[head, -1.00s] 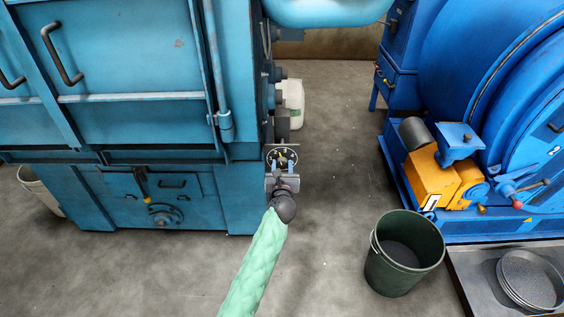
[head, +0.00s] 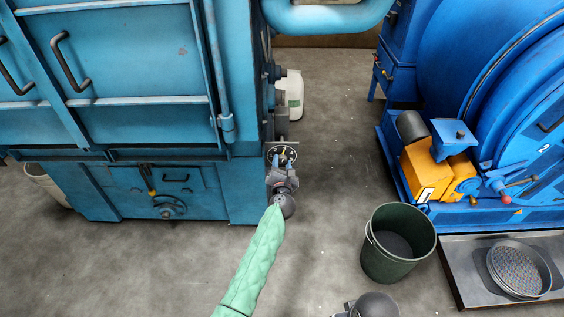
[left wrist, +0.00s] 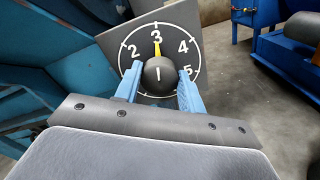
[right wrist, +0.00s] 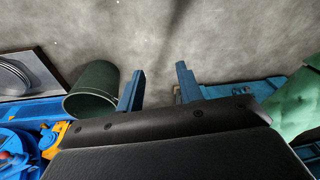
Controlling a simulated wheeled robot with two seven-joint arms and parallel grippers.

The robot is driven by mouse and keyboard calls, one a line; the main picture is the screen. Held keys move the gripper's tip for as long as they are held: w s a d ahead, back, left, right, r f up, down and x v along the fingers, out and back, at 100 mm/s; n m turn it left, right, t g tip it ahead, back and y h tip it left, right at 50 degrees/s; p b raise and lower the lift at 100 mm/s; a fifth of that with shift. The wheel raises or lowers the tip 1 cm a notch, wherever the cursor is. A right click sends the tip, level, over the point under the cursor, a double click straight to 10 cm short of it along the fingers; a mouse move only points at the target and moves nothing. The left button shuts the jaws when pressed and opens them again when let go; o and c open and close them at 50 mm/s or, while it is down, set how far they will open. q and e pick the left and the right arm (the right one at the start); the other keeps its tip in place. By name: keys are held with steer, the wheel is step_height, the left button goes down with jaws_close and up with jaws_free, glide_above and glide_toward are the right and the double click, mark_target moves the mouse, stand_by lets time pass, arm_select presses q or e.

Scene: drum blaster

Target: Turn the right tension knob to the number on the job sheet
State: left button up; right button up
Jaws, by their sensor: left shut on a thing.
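The tension knob (left wrist: 158,76) is a dark round knob with a yellow pointer on a black dial (left wrist: 128,72) with white numbers. Its pointer stands at about 3; the 2, 4 and 5 also show. My left gripper (left wrist: 160,70) has a blue finger on each side of the knob and is shut on it. In the head view my left gripper (head: 280,170) is at the small dial plate by the right side of the light-blue machine. My right gripper (right wrist: 158,78) is open and empty over the floor. I cannot make out a job sheet.
The light-blue machine (head: 140,110) fills the left. A dark green bucket (head: 385,265) stands on the floor, with a grey tray (head: 462,265) of round sieves to its right. A blue drum machine with an orange gearbox (head: 428,175) stands at right. Bare floor lies between the machines.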

stand_by(0.4)
arm_select(q)
steer(key=o, duration=1)
steer(key=shift+c, duration=0.2)
steer(key=s, duration=0.8)
steer(key=shift+w+m, duration=0.1)
steer(key=shift+m, duration=0.2)
